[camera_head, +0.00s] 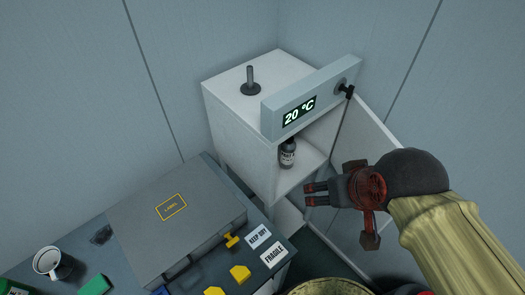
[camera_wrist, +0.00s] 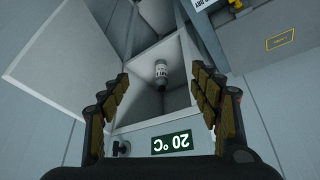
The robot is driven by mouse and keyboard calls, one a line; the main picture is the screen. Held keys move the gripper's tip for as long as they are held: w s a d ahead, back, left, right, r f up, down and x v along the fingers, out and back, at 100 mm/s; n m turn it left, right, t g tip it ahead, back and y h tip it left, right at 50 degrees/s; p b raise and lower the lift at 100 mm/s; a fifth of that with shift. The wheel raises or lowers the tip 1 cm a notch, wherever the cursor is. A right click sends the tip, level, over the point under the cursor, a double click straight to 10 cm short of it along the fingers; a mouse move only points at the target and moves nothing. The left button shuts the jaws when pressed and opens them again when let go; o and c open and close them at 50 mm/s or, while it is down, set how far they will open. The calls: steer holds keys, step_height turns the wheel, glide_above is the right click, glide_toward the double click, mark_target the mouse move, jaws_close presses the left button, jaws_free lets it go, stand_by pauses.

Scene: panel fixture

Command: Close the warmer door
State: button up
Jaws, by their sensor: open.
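The warmer (camera_head: 240,130) is a white cabinet with a lit "20 °C" display (camera_head: 299,112) on its front panel. Its white door (camera_head: 362,140) stands wide open on the right; in the wrist view the door (camera_wrist: 50,65) is at the left. A dark bottle with a white label (camera_head: 287,153) stands inside on the shelf; the wrist view shows it too (camera_wrist: 161,72). My gripper (camera_head: 308,194) is open and empty, in front of the opening and left of the door, apparently touching neither. My gripper partly hides the lower door in the head view.
A grey case (camera_head: 170,215) lies on a dark table at the lower left, with a white mug (camera_head: 47,261), yellow pieces (camera_head: 240,273) and labels around it. A black knob (camera_head: 347,90) sits on the warmer's panel. Walls stand close behind.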

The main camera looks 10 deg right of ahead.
steer(key=shift+c, duration=1.2)
